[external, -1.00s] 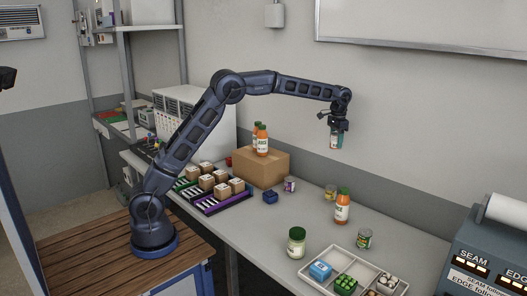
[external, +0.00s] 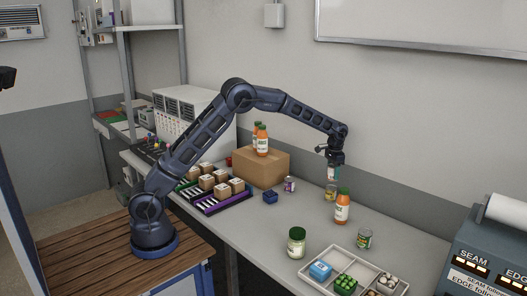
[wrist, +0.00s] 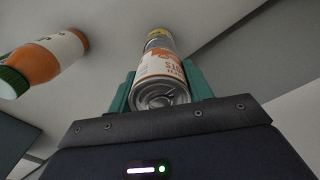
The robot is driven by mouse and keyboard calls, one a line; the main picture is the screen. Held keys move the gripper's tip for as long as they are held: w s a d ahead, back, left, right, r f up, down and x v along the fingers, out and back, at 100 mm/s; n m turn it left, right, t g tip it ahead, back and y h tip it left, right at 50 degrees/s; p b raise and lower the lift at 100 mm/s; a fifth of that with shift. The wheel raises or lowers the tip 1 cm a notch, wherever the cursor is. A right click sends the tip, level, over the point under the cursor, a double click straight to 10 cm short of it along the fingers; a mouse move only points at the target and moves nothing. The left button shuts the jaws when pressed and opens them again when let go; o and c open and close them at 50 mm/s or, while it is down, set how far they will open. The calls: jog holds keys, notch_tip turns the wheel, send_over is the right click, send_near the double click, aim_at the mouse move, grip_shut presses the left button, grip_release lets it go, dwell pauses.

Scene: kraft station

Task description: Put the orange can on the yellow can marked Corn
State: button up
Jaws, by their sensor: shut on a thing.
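My gripper (external: 334,164) points down and is shut on the orange can (external: 333,174). In the wrist view the orange can (wrist: 160,68) has an orange and white label and a silver end, and sits between the teal fingers (wrist: 160,88). The yellow can (external: 330,192) stands upright on the counter right below the held can; I cannot tell whether they touch. A yellow can end (wrist: 158,34) shows just beyond the orange can in the wrist view. Its marking is too small to read.
An orange juice bottle (external: 342,208) with a green cap stands close to the right of the yellow can; it also shows in the wrist view (wrist: 45,62). A small can (external: 289,184) stands to the left.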

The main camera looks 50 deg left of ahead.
aim_at(332, 180)
jog(key=shift+f, duration=2)
jog(key=shift+f, duration=0.1)
jog(key=o, duration=1.1)
jog(key=shift+c, duration=0.2)
